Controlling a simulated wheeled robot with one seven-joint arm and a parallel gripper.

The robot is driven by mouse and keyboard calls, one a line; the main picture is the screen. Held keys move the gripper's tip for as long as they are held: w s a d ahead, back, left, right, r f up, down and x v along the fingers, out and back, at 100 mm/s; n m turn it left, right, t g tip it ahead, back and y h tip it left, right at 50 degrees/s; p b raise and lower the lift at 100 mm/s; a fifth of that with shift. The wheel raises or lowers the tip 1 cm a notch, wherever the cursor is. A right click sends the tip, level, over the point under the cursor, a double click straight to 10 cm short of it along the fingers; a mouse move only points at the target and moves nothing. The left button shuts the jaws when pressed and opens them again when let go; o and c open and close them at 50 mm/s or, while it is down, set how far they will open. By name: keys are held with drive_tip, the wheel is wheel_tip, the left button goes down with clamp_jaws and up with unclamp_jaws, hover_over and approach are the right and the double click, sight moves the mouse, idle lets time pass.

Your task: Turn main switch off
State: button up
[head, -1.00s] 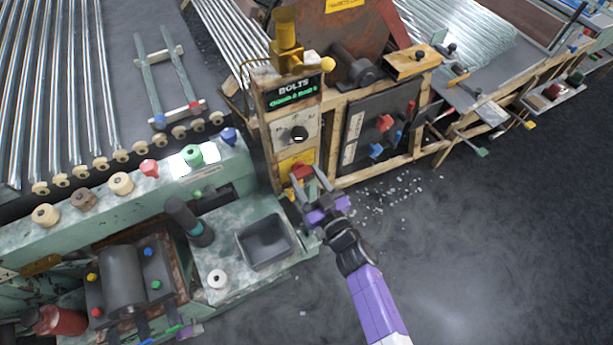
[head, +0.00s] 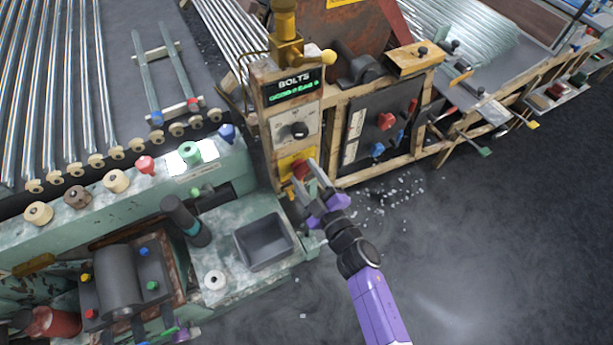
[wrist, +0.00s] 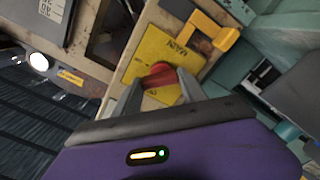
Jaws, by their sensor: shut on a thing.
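The main switch is a red knob (wrist: 159,75) on a yellow plate marked "MAIN" (wrist: 168,48) in the wrist view.
A yellow handle (wrist: 213,36) stands close beside the plate. A grey tray (head: 264,242) on the green machine is to the left. Open floor lies to the right.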

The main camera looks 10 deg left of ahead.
drive_tip(key=n+b, duration=0.1)
drive_tip(key=n, duration=0.3)
drive_tip(key=shift+f+n, duration=0.1)
drive_tip(key=shift+n, duration=0.2)
drive_tip(key=shift+s+a+n+b, duration=0.1)
drive_tip(key=shift+n+b, duration=0.75)
drive_tip(key=shift+n, duration=1.45)
drive_tip(key=o, duration=1.4)
drive_tip(key=shift+c, duration=0.2)
drive_tip(key=p+v, duration=0.1)
drive_tip(key=v, duration=0.6)
drive_tip(key=shift+s+d, duration=0.25)
drive_tip(key=shift+s, duration=0.1)
